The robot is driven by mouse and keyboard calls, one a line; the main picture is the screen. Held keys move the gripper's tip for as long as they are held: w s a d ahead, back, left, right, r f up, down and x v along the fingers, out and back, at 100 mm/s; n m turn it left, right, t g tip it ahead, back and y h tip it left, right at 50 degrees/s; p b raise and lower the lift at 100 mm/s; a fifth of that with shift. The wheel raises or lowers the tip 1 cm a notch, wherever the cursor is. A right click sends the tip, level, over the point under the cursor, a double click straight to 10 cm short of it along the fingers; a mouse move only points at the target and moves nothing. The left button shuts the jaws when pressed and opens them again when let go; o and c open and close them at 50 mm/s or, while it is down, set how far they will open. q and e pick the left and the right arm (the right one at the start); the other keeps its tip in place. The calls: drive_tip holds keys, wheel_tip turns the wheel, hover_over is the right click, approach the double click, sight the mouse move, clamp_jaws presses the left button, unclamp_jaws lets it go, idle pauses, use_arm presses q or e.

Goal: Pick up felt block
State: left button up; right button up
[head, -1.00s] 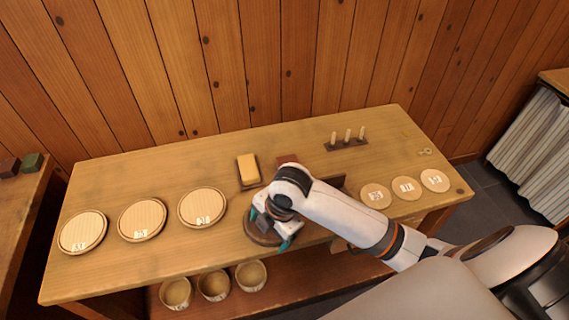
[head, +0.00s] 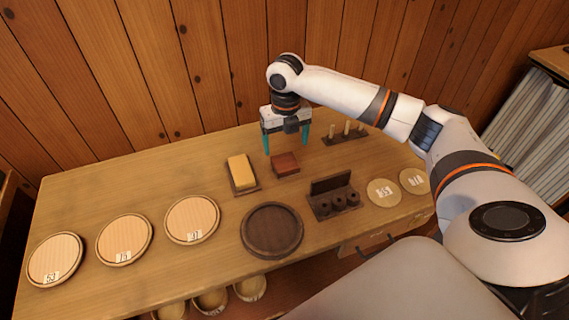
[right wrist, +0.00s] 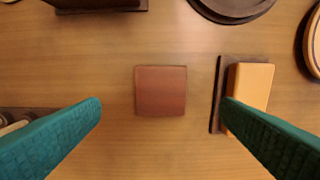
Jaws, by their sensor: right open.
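A reddish-brown square block, which I take for the felt block (head: 285,163), lies flat on the wooden table. In the right wrist view the block (right wrist: 160,91) sits near the middle, between the two teal fingers in the picture. My right gripper (head: 286,146) points down above the table by the block. It is open, with nothing between its fingers, and not visibly touching the block. My left gripper is not in view.
A yellow block on a dark tray (head: 258,187) lies just left of the felt block. A peg rack (head: 356,139) stands to the right. A round dark dish (head: 272,251) and a spool holder (head: 322,214) are in front. Pale round plates (head: 124,262) line the left.

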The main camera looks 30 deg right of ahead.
sight(285, 161)
wheel_tip(285, 161, down, 7)
drive_tip(key=shift+w+f+p, duration=0.1)
drive_tip(key=shift+f+p, duration=0.05)
drive_tip(key=shift+p, duration=0.25)
drive_tip(key=c, duration=1.1)
